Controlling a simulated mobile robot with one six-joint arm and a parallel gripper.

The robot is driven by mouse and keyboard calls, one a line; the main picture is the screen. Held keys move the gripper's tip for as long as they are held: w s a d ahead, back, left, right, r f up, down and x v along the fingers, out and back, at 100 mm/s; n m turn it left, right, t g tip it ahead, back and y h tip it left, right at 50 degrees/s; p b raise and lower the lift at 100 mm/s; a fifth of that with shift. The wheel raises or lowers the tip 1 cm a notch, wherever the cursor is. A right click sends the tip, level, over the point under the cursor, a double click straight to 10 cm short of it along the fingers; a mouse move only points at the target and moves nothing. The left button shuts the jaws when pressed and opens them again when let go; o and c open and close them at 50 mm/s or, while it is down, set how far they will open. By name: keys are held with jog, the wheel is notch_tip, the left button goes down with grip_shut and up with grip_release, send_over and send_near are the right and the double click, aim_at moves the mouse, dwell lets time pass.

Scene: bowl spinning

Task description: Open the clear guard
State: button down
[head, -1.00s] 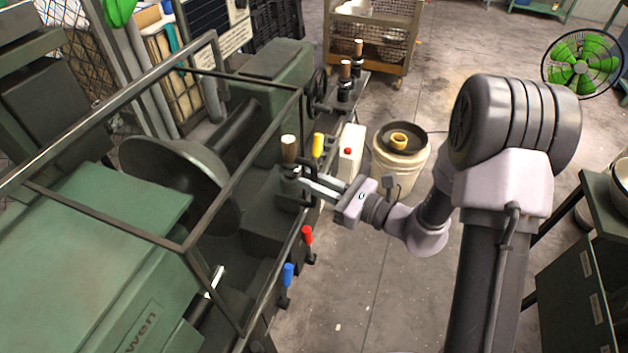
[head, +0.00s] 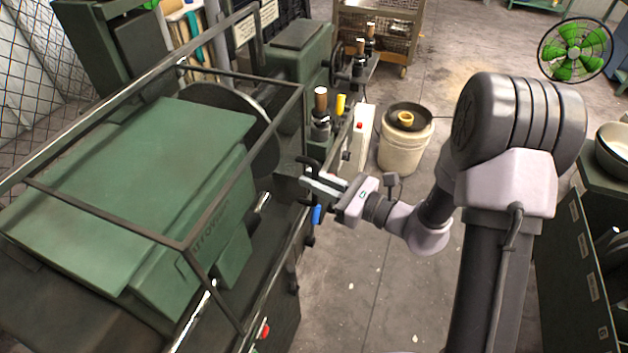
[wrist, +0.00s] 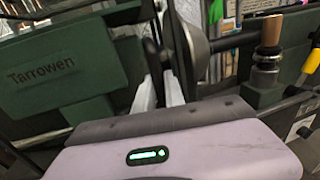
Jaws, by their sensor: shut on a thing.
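The clear guard shows as a dark metal frame (head: 243,168) with see-through sides over the green lathe. It now spans the green headstock housing (head: 160,170), and its right end is near the dark round disc (head: 262,118). My gripper (head: 310,178) is at the guard's front right, shut on a dark handle (head: 306,162). In the wrist view the pale fingers (wrist: 160,90) sit on either side of a dark upright bar (wrist: 155,62). The disc's edge (wrist: 186,40) shows just beyond. The fingers partly hide the grip.
The tailstock with a wooden-handled tool (head: 320,100) and a yellow lever (head: 340,104) stands right of the guard. A blue lever (head: 316,215) is just below my gripper. A bucket (head: 404,145) stands behind right.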

jog(key=shift+w, duration=0.1)
jog(key=c, duration=1.4)
grip_release()
jog(key=p+v, duration=0.3)
jog(key=v, duration=1.4)
jog(key=shift+d, duration=0.15)
